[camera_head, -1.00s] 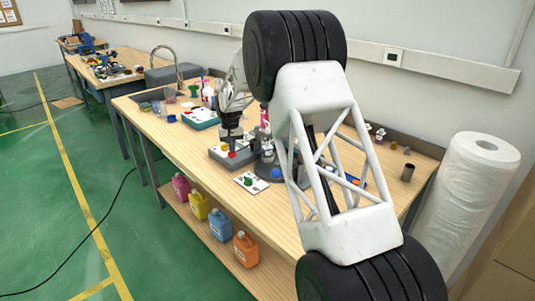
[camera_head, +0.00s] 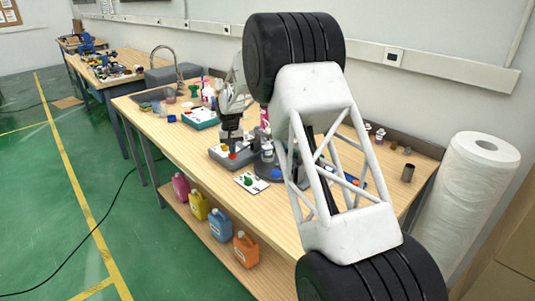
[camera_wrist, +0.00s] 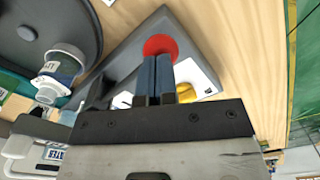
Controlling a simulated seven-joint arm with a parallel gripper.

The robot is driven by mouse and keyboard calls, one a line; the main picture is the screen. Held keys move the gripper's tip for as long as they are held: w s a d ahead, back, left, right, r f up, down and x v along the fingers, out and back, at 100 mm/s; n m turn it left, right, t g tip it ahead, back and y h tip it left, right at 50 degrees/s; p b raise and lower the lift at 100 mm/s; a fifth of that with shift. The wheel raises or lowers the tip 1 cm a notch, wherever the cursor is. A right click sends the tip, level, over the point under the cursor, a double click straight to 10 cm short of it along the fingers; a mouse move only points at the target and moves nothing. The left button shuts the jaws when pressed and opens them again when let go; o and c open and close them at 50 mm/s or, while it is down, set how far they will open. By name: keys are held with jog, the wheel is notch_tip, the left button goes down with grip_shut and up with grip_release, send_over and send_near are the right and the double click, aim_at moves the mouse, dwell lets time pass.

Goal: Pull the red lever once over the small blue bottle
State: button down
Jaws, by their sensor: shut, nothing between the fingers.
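The red round knob (camera_wrist: 160,46) sits at the edge of a grey box (camera_wrist: 143,40) with a white panel; I take it as the end of the red lever. The red part also shows in the head view (camera_head: 232,156). My gripper (camera_wrist: 154,60) is shut and empty, its fingertips at the knob's lower edge in the wrist view; whether they touch it I cannot tell. In the head view my gripper (camera_head: 231,146) points down over the box. A small blue thing (camera_head: 276,173) lies right of the box; I cannot tell whether it is the small blue bottle.
A white-capped bottle (camera_wrist: 62,64) stands beside a dark round base (camera_wrist: 45,30). A yellow part (camera_wrist: 185,92) is on the panel near my fingers. A white card with a green piece (camera_head: 250,183) lies in front. Several coloured jugs (camera_head: 219,225) stand on the lower shelf.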

notch_tip(320, 180, up, 9)
jog(key=shift+r, duration=0.2)
dwell(1.2)
dwell(1.0)
jog(key=s+d+r+m, duration=0.1)
jog(key=s+d+r, duration=0.4)
jog(key=s+d, duration=0.35)
jog(key=s+d+r+t, duration=0.1)
jog(key=s+d+r, duration=0.55)
jog(key=s, duration=0.35)
jog(key=s+d+r+m, duration=0.1)
jog(key=s+d+r, duration=0.4)
jog(key=s+d, duration=0.4)
jog(key=s+d+f, duration=0.2)
jog(key=s+d, duration=0.2)
jog(key=s, duration=0.8)
jog(key=s+d+f+t, duration=0.1)
jog(key=s+d, duration=0.3)
jog(key=s, duration=0.8)
jog(key=s+d+f+m, duration=0.1)
jog(key=s+d+f, duration=0.3)
jog(key=s, duration=0.9)
jog(key=shift+t, duration=0.3)
jog(key=shift+w, duration=0.1)
